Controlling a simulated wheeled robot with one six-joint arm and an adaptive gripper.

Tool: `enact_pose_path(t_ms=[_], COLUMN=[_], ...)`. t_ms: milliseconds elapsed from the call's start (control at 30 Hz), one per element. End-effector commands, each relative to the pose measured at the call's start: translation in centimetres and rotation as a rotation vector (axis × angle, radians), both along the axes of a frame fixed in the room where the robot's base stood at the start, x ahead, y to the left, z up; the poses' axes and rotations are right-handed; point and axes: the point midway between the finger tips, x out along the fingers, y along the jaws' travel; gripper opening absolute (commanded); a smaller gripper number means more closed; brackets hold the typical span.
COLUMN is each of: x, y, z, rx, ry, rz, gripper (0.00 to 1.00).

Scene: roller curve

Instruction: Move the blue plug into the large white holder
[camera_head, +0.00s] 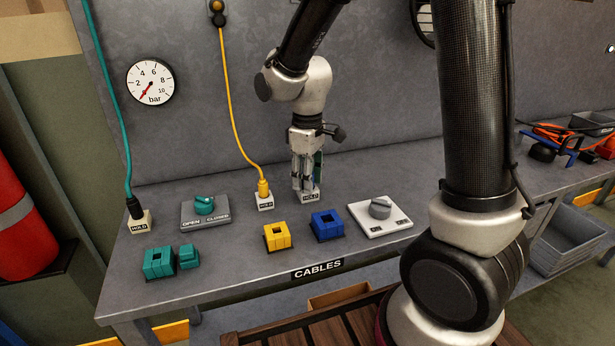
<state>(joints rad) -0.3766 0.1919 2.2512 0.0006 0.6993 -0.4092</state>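My gripper (306,190) points down at the white holder (311,197) marked HOLD, right of the yellow plug. Its fingertips are at or just above this holder and partly cover it. I cannot tell whether anything is between the fingers. No separate blue plug is clearly visible. A blue block (327,226) with a square opening in its top sits on the table in front of the gripper, apart from it. Two more white HOLD holders stand to the left: one (265,203) under the yellow plug (263,188), one (142,226) under the dark plug (135,209) of the teal cable.
A yellow block (277,236) and teal blocks (158,263) stand near the table's front edge. The yellow cable (232,110) hangs along the back wall.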

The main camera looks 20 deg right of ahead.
Motion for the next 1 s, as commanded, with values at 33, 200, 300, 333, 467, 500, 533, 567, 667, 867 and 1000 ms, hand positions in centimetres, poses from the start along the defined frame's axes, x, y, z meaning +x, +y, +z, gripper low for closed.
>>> enact_pose_path(t_ms=[33,200,300,333,467,500,533,567,667,867,1000], x=[0.0,0.0,0.0,0.0,0.1,0.1,0.2,0.1,0.2,0.1,0.1], y=[0.0,0.0,0.0,0.0,0.0,0.0,0.1,0.0,0.1,0.0,0.0], z=[0.0,0.0,0.0,0.0,1.0,1.6,2.1,2.6,5.0,9.2,11.1], rx=[0.0,0.0,0.0,0.0,0.001,0.002,0.003,0.002,0.002,0.001,0.001], ry=[0.0,0.0,0.0,0.0,-0.004,-0.005,-0.006,-0.005,-0.006,-0.004,-0.002], rz=[0.0,0.0,0.0,0.0,0.0,0.0,0.0,0.0,0.0,0.0,0.0], gripper=[0.51,0.53,0.53,0.53,0.53,0.53,0.53,0.53,0.53,0.53,0.53])
